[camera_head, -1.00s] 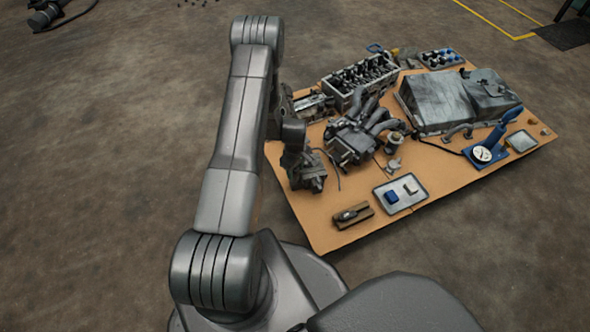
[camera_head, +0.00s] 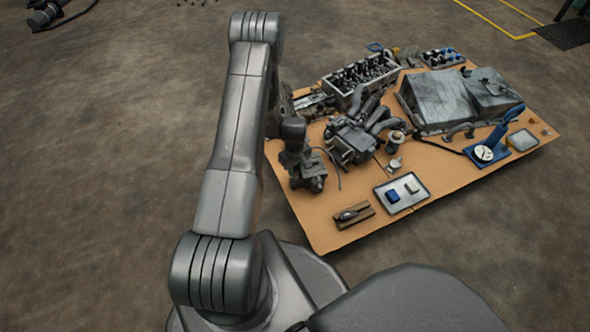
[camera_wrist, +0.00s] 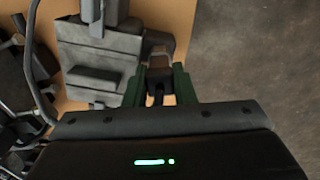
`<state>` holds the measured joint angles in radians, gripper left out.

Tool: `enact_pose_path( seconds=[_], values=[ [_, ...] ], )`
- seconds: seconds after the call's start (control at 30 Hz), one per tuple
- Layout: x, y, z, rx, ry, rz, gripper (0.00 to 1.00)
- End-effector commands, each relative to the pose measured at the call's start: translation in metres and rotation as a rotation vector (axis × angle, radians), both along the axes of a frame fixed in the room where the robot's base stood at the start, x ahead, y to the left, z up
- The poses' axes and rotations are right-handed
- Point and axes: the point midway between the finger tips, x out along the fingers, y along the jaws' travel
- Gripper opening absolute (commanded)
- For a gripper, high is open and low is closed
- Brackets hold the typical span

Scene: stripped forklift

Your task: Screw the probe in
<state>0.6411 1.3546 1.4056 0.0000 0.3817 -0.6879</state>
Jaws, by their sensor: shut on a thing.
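My gripper (camera_wrist: 160,88) shows in the wrist view as two green fingers closed around a small dark and brownish piece (camera_wrist: 160,66), which looks like the probe. Its far end lies beside the right edge of a grey metal housing (camera_wrist: 98,50); I cannot tell whether it is seated in a hole or only touching. In the head view my gripper (camera_head: 298,160) is over the same grey housing (camera_head: 313,180) at the table's left edge. The probe is not distinguishable there, being small and behind the wrist.
An engine part with curved pipes (camera_head: 352,142) stands just right of the housing. A grey tray (camera_head: 408,203) with a blue and a white block, and a wooden holder (camera_head: 353,216), lie near the front edge. A blue stand with a dial (camera_head: 486,153) is at right.

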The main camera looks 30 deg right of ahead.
Motion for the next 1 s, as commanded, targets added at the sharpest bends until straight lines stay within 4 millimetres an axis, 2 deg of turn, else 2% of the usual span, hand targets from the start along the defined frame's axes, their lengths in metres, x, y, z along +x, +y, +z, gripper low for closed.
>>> enact_pose_path(
  seconds=[1.0],
  values=[
    [0.0009, -0.0010, 0.0013, -0.002, -0.002, -0.963, 0.01]
  ],
)
